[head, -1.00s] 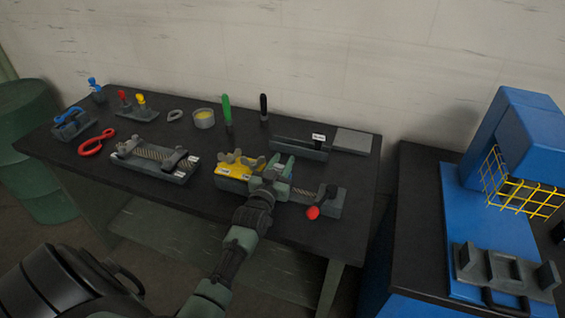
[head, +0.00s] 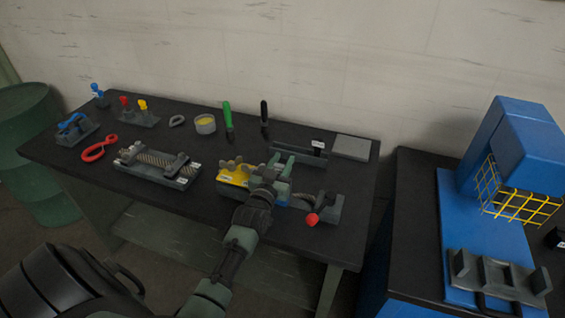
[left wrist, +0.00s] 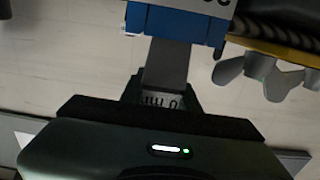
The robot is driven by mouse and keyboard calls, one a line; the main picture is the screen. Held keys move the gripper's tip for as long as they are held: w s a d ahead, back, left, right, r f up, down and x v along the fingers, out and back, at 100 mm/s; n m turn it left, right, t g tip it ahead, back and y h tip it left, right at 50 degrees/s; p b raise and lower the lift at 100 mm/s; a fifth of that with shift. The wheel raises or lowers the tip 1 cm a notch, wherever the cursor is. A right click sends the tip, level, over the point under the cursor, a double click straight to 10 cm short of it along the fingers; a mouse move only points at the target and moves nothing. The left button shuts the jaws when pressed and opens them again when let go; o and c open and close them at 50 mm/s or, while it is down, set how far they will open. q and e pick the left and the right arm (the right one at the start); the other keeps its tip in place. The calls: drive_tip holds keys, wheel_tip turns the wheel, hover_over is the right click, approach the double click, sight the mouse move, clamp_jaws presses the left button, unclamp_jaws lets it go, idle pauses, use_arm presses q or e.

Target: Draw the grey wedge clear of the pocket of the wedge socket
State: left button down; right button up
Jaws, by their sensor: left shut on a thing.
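My left gripper (head: 270,177) reaches over the clamp fixture at the front right of the bench. In the left wrist view it is shut on the grey wedge (left wrist: 167,66), seen as a plain grey bar between the fingers and the blue wedge socket (left wrist: 172,22). The wedge's far end meets or passes behind the socket's edge; how deep it sits in the pocket is hidden. In the head view the socket (head: 283,191) shows only as a bit of blue beside the gripper. My right gripper is not in view.
The yellow clamp block (head: 232,176) with grey wing nuts (left wrist: 245,76) is close left of the gripper. A lever with a red knob (head: 312,219) stands close right. Another rope fixture (head: 155,167) lies left. A blue press (head: 515,150) stands on the right bench.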

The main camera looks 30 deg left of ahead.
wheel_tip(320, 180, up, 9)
drive_tip(key=p, duration=0.8)
idle(0.8)
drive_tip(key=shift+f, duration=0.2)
